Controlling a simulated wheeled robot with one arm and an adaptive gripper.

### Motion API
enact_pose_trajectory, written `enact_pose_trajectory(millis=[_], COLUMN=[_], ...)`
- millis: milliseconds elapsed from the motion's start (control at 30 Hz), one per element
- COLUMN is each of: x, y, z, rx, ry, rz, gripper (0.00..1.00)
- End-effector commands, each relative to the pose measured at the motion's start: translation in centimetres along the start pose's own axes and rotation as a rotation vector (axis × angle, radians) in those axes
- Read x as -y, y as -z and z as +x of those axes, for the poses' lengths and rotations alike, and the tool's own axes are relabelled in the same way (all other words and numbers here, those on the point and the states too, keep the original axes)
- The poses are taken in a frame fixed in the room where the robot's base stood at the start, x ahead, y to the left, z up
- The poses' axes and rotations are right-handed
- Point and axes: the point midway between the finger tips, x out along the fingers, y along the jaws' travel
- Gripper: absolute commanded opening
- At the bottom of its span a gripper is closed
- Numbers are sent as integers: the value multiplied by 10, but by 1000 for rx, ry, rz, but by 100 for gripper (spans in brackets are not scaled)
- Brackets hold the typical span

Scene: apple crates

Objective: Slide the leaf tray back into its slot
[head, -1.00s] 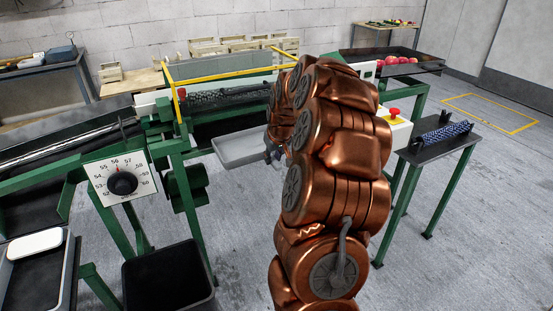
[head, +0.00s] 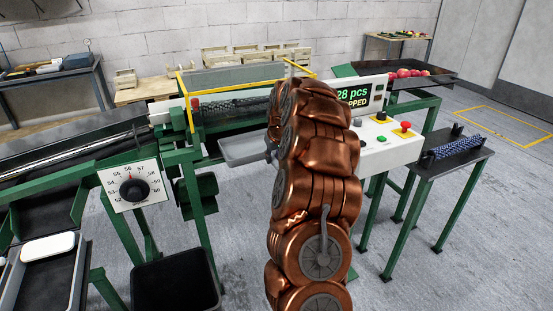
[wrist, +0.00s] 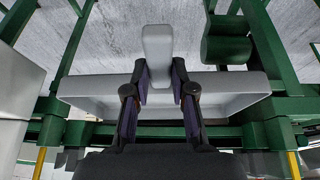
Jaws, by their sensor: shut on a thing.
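The leaf tray (head: 243,151) is a shallow light grey tray at the front of the green sorting machine, under its dark roller bed. Its far part meets the machine's frame; how deep it sits in the slot is hidden. In the wrist view the tray (wrist: 90,92) lies crosswise between green frame parts, with a pale handle (wrist: 157,42) sticking out from its middle. My gripper (wrist: 159,75) has one finger on each side of the handle and is shut on it. In the head view my copper arm hides the tray's right side and most of the gripper.
A white control box (head: 392,145) with red and green buttons and a display stands right of my arm. A dial plate (head: 133,188) and a black bin (head: 175,283) are at left. A small table (head: 455,150) holds a blue patterned roll.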

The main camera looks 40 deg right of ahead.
Motion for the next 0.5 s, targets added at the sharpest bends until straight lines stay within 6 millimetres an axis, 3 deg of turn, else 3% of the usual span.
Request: enact_pose_trajectory(millis=[500], x=[0], y=[39], z=[17], rx=[-1], ry=[-1], rz=[0], gripper=[0])
